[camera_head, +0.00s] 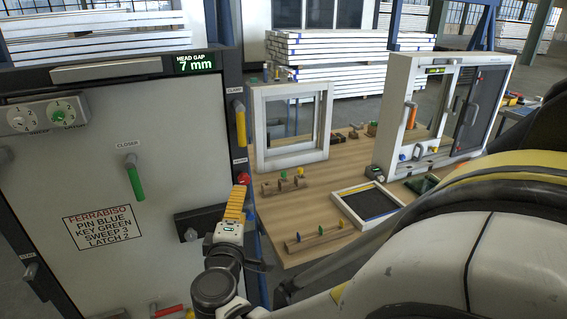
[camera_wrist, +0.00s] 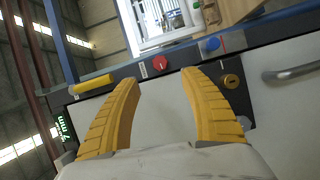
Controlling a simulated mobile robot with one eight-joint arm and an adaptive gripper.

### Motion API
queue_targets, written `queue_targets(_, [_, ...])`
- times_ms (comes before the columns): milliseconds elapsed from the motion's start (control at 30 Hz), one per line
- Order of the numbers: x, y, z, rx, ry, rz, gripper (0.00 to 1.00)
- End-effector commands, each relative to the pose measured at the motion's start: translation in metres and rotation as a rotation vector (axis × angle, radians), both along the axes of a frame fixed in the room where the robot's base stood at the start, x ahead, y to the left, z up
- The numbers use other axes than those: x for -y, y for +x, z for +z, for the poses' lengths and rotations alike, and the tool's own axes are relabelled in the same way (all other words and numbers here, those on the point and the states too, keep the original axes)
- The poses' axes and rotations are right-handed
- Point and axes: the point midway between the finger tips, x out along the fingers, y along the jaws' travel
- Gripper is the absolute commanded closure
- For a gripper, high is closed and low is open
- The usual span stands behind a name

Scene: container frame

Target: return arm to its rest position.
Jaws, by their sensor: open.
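My gripper (camera_head: 238,196) is in front of the right edge of a grey door panel (camera_head: 95,180) in a dark frame, just below a red knob (camera_head: 243,178). In the wrist view my gripper (camera_wrist: 158,80) has its two yellow fingers spread apart with nothing between them. The red knob (camera_wrist: 160,62) shows beyond the gap between the fingertips, and a blue knob (camera_wrist: 210,44) lies to its right. Whether a finger touches the frame cannot be told. My arm's white and black links cover the lower right of the head view.
A display (camera_head: 195,64) reads 7 mm. Right of it, a wooden table (camera_head: 290,205) holds a white window frame (camera_head: 290,125), a second framed unit (camera_head: 402,115) and a tray (camera_head: 367,203).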

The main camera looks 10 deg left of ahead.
Motion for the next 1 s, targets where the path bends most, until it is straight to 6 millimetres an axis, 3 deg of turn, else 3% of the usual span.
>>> queue_targets(67, [0.022,0.007,0.003,-0.033,0.025,-0.037,0.48])
queue_targets(167, [0.077,0.02,0.007,-0.125,0.098,-0.128,0.48])
queue_targets(300, [0.188,0.019,0.007,-0.311,0.279,-0.318,0.48])
queue_targets(367, [0.232,0.007,0.004,-0.388,0.371,-0.4,0.48])
queue_targets(500, [0.315,-0.038,-0.008,-0.551,0.603,-0.572,0.48])
queue_targets(600, [0.355,-0.081,-0.019,-0.651,0.784,-0.677,0.48])
queue_targets(700, [0.377,-0.122,-0.029,-0.729,0.962,-0.757,0.48])
queue_targets(800, [0.386,-0.154,-0.037,-0.783,1.11,-0.807,0.48])
queue_targets(1000, [0.386,-0.183,-0.044,-0.832,1.266,-0.843,0.48])
